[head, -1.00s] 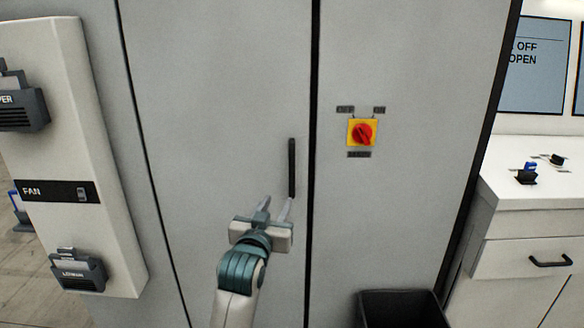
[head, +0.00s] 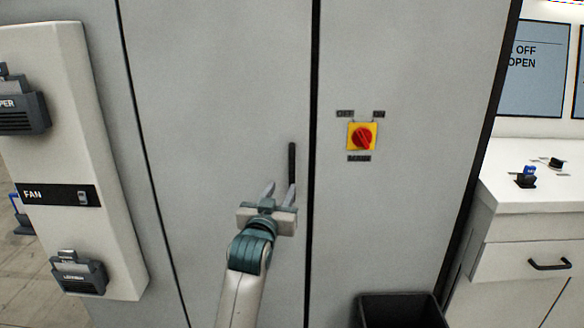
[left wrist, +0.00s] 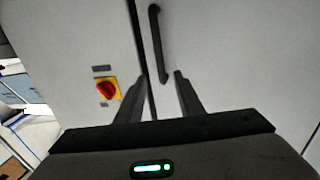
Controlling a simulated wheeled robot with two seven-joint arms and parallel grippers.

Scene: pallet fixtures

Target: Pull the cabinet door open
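The grey cabinet door (head: 225,90) is shut, level with the panel to its right. Its black vertical handle (head: 292,165) sits near the door's right edge and also shows in the left wrist view (left wrist: 158,45). My left gripper (head: 280,188) is open and empty in front of the handle's lower end. In the left wrist view the two fingers (left wrist: 158,80) point at the door, with the handle's lower end appearing between and just beyond the tips. Contact cannot be told. My right gripper is not in view.
A red and yellow rotary switch (head: 362,136) is on the panel right of the door. A black bin (head: 400,310) stands below it. A white fan panel (head: 75,150) is at left, and a white counter (head: 545,190) at right.

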